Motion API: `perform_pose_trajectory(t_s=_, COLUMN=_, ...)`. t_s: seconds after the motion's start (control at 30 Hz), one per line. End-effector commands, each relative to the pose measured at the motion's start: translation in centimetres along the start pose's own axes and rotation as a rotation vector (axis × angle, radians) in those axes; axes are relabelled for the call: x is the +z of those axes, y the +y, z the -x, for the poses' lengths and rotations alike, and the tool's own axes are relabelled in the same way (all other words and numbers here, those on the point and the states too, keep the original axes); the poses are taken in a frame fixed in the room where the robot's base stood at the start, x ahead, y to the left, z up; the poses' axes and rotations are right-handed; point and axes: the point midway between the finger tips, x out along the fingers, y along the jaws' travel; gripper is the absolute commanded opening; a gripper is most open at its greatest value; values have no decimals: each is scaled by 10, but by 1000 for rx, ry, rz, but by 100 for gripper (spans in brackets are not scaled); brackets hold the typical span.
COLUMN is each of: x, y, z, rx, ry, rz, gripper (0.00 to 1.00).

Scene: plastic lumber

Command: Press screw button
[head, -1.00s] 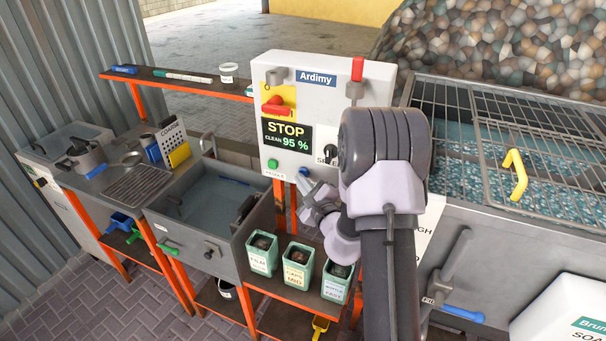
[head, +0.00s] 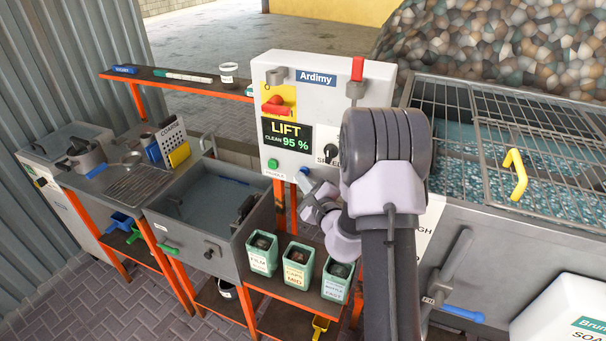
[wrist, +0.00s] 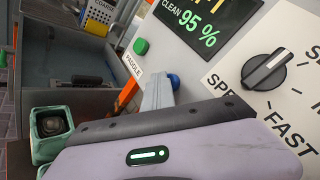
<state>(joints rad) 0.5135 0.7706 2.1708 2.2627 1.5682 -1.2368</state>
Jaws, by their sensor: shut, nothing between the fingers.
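The control panel (head: 283,85) shows a green button (head: 273,163) at its lower left, labelled PADDLE in the wrist view (wrist: 141,46). A blue button (wrist: 173,82) sits to its right, also low on the panel. It shows small in the head view (head: 305,170). No button label reading "screw" is readable; any label by the blue one is hidden. My gripper (wrist: 158,88) is shut and empty, its fingertips just below and left of the blue button in the wrist view. I cannot tell whether they touch it. In the head view my arm hides part of the panel.
The display (head: 286,135) reads LIFT, CLEAN 95 %. A black speed knob (wrist: 264,70) is right of the blue button. A red-handled switch (head: 275,106) sits above the display. Labelled green bins (head: 297,278) stand below, beside a water basin (head: 208,205).

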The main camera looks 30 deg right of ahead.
Motion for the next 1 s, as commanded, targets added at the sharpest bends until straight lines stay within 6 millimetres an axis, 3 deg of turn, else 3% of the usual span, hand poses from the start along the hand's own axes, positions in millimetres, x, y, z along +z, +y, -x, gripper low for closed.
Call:
perform_pose_trajectory(t_s=0.6, x=9, y=10, z=13, rx=0, ry=0, rz=0, gripper=0)
perform_pose_trajectory(t_s=1.0, x=28, y=30, z=40, rx=1, ry=-1, rz=-1, gripper=0)
